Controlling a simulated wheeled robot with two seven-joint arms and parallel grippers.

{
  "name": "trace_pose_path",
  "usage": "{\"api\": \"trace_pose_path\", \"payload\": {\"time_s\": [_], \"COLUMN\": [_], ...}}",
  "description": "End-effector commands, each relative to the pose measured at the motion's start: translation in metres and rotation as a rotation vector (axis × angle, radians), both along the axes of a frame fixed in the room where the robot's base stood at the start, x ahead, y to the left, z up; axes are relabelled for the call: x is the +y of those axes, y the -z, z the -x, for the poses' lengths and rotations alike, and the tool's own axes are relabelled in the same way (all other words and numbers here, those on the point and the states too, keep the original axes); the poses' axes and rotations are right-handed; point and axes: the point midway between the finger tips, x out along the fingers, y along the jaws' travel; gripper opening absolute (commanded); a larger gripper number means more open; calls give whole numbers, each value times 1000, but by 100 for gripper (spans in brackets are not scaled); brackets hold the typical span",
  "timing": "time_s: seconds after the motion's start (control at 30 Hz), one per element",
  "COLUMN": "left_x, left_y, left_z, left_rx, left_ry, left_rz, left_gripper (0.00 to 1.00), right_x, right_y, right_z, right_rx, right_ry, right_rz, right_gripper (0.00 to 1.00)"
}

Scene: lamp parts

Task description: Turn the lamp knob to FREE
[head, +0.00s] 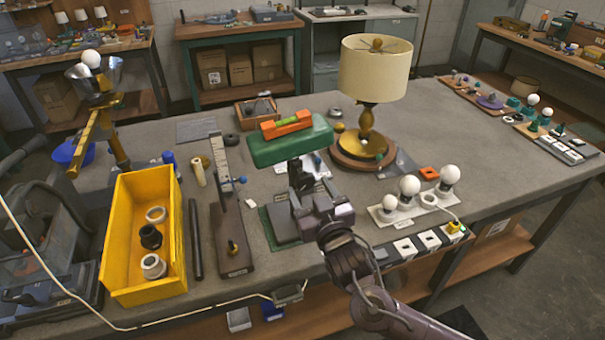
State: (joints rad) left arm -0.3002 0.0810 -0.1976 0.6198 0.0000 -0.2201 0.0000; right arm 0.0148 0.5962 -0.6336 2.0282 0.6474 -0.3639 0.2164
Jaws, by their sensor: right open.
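The task's lamp knob cannot be identified for sure, and no FREE mark is readable. A dark stand (231,225) with an upright scale carries a small blue knob (242,180) on its side and a small yellowish part low down. A table lamp with a cream shade (374,70) and brass stem stands behind to the right. My left gripper is not in view.
A yellow bin (146,240) with several rings and sockets stands at the front left, beside a black rod (195,239). An orange level (286,124) lies on the green shade. White bulbs (410,186) on a strip stand right of my arm. The table's right part is fairly clear.

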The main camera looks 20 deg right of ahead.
Motion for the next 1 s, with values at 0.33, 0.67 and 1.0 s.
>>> {"api": "trace_pose_path", "payload": {"time_s": [0.33,0.67,1.0], "left_x": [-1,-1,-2], "left_y": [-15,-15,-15], "left_z": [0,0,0], "left_rx": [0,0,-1], "left_ry": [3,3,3], "left_rz": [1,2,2], "left_gripper": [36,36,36], "right_x": [2,2,2], "right_y": [-2,0,0], "right_z": [-50,-55,-55], "right_rx": [2,3,4], "right_ry": [1,-1,-1], "right_rz": [-1,-1,-1], "right_gripper": [61,61,20]}}
